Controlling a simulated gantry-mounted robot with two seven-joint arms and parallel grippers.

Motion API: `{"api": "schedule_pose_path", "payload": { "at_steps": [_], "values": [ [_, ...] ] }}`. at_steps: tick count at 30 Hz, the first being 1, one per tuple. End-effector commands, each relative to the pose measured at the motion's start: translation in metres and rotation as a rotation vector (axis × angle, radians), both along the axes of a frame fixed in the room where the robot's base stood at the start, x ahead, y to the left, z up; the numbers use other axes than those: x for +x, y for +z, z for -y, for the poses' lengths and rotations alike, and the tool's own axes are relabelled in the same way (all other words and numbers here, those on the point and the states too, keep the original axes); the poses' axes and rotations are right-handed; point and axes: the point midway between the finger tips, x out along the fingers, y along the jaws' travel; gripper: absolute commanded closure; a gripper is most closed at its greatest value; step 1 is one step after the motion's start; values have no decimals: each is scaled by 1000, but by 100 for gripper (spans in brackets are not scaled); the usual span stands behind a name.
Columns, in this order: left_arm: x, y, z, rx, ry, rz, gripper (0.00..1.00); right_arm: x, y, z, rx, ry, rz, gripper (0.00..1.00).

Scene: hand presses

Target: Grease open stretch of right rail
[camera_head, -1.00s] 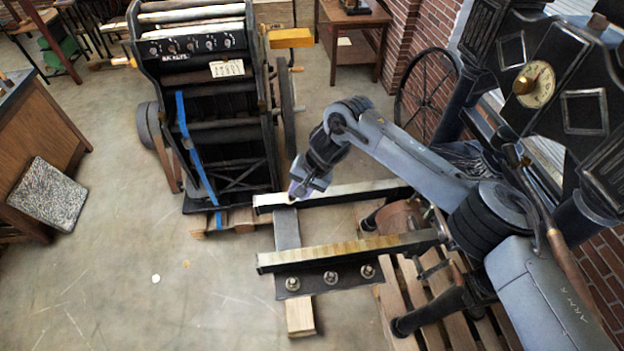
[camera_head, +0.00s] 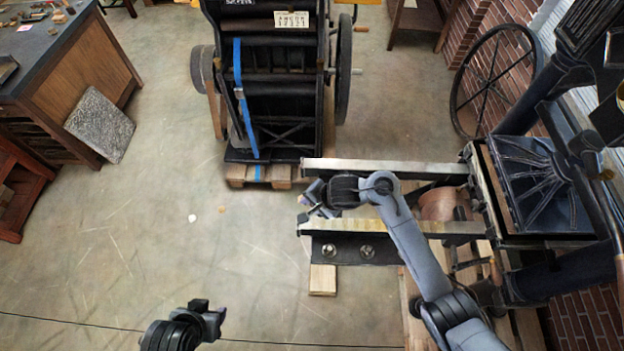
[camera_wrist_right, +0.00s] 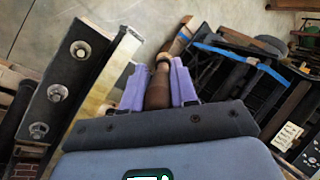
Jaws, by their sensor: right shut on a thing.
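Two parallel rails run left from the press at the right of the head view. The far rail (camera_head: 385,167) has a bare, silvery top. The near rail (camera_head: 400,228) has a yellowish-brown top; it shows beside my gripper in the right wrist view (camera_wrist_right: 104,80). I cannot tell which one is the right rail. My right gripper (camera_head: 311,198) is between the rails' left ends; in its wrist view (camera_wrist_right: 158,76) it is shut on a brown-handled brush (camera_wrist_right: 158,92). Contact between brush and rail cannot be seen. My left gripper (camera_head: 207,316) is at the bottom, apart from the rails; its jaws are unclear.
A bolted dark plate (camera_head: 345,252) lies along the near rail. The press (camera_head: 545,190) stands at the right, another press (camera_head: 275,90) at the back. A wooden cabinet (camera_head: 85,65) with a leaning grey slab (camera_head: 100,124) is at the left. The floor between is open.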

Motion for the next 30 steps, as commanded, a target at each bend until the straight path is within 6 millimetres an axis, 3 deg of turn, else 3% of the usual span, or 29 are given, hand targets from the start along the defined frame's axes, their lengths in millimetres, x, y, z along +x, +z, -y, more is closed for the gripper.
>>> {"api": "schedule_pose_path", "payload": {
  "at_steps": [3,9,17,30],
  "values": [
    [0,0,0,3,-2,-1,57,-21,-21,-5,16,-3,6,100],
    [0,-1,0,2,-2,-1,57,-37,-38,-7,43,-2,23,100],
    [0,-17,2,-6,3,0,57,-38,-51,-8,58,-1,32,100],
    [0,-65,3,-11,7,-1,57,-38,-83,-8,57,-1,33,100]
  ]
}}
